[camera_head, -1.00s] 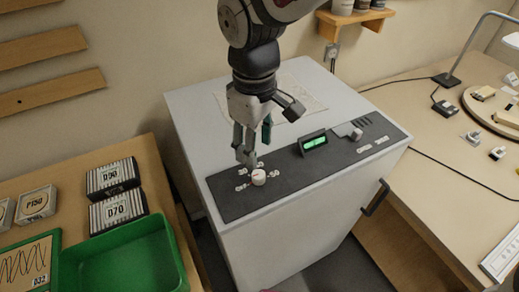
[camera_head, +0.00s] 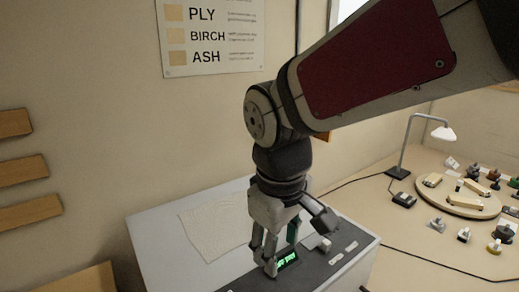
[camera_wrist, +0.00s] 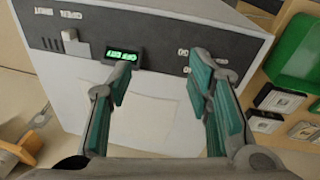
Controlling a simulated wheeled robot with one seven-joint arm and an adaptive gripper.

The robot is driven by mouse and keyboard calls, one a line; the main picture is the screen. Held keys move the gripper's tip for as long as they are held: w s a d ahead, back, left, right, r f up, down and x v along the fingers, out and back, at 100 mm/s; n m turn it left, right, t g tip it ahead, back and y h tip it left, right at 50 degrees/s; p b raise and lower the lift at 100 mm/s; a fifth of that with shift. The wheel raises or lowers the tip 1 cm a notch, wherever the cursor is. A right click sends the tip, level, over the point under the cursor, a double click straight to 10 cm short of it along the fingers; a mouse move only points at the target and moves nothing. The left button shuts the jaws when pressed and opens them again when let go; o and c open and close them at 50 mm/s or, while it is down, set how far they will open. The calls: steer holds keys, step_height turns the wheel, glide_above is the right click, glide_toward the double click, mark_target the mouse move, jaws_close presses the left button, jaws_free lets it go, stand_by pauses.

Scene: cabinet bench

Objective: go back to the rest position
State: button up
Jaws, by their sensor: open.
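My gripper (camera_head: 282,250) hangs from my arm above the white cabinet (camera_head: 160,250), with its fingers pointing down near the dark control panel. In the wrist view my gripper (camera_wrist: 160,100) has its two green-padded fingers spread wide apart, with nothing between them. The panel (camera_wrist: 155,40) carries a lit green display (camera_wrist: 122,54) and a pale slider knob (camera_wrist: 70,36). In the head view the display (camera_head: 287,260) is partly hidden behind the fingers. The round knob on the panel is out of the head view.
A desk lamp (camera_head: 428,130) and a round wooden board (camera_head: 458,200) with small parts stand on the right bench. A green tray (camera_wrist: 297,50) and labelled boxes (camera_wrist: 278,98) show at the right of the wrist view. A wood chart (camera_head: 210,38) hangs on the wall.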

steer(key=s+d+r+m+t, duration=0.1)
steer(key=s+d+m, duration=0.3)
steer(key=d, duration=0.4)
steer(key=s+d+r+m+t, duration=0.2)
steer(key=s+d+m, duration=0.3)
steer(key=d, duration=0.3)
steer(key=shift+s+d+r, duration=0.25)
steer(key=shift+s+r, duration=0.15)
steer(key=shift+r, duration=0.4)
